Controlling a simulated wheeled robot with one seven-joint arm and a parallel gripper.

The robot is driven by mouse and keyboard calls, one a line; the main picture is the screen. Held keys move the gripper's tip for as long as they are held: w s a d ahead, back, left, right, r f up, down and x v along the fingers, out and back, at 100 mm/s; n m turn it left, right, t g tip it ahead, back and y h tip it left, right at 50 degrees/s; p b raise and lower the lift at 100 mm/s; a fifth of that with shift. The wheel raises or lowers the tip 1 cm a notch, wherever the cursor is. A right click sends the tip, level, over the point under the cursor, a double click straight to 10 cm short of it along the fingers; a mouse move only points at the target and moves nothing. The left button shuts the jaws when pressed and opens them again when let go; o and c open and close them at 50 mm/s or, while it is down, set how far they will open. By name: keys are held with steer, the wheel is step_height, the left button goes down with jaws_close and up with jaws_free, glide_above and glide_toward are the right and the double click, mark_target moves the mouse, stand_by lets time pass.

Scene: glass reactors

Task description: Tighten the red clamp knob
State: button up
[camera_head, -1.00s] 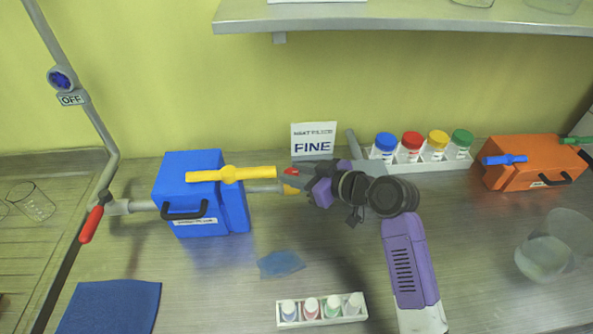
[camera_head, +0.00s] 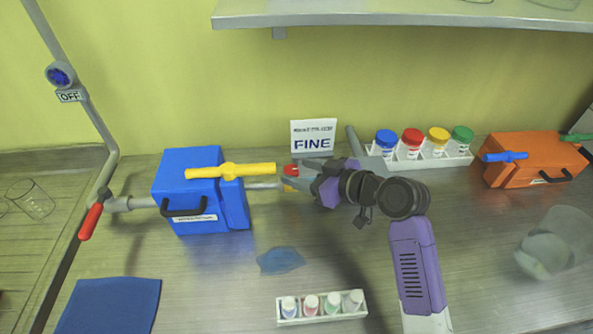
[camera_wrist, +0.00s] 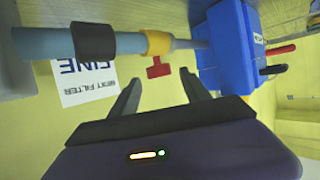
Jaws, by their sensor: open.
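The red clamp knob (camera_wrist: 158,68) is a small T-shaped handle below a yellow collar (camera_wrist: 158,42) on a grey pipe. In the wrist view it lies just ahead of and between my open fingertips (camera_wrist: 160,79), with a gap to each finger. In the head view the red knob (camera_head: 290,170) is small and partly hidden beside my gripper (camera_head: 289,177). My gripper is empty and points left at the clamp.
A blue box (camera_head: 190,205) with a yellow lever (camera_head: 230,170) stands left of the clamp. A white FINE sign (camera_head: 313,136) stands behind it. A bottle rack (camera_head: 460,158) stands right, and a small vial tray (camera_head: 340,316) is in front. A blue cloth scrap (camera_head: 281,260) lies nearby.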

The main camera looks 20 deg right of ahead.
steer(key=shift+b+v, duration=0.45)
steer(key=shift+v, duration=2.45)
steer(key=w+d+r+m+t+h, duration=0.2)
steer(key=d+r+m+t+h, duration=0.1)
steer(key=d+r+m+t, duration=0.15)
steer(key=s+d+f+m+h, duration=0.2)
steer(key=s+m+h, duration=0.1)
steer(key=s+h, duration=0.15)
steer(key=s+a+f, duration=0.2)
steer(key=s+a, duration=0.1)
steer(key=s, duration=0.8)
steer(key=s+a+f+n+g+y, duration=0.1)
steer(key=s+a+f, duration=0.1)
steer(key=s, duration=1)
steer(key=s+a+f+n, duration=0.1)
steer(key=s+a, duration=0.3)
steer(key=s, duration=0.7)
steer(key=shift+s+a+f+g+y, duration=0.25)
steer(key=shift+a+f+g+y, duration=0.15)
steer(key=shift+f, duration=0.2)
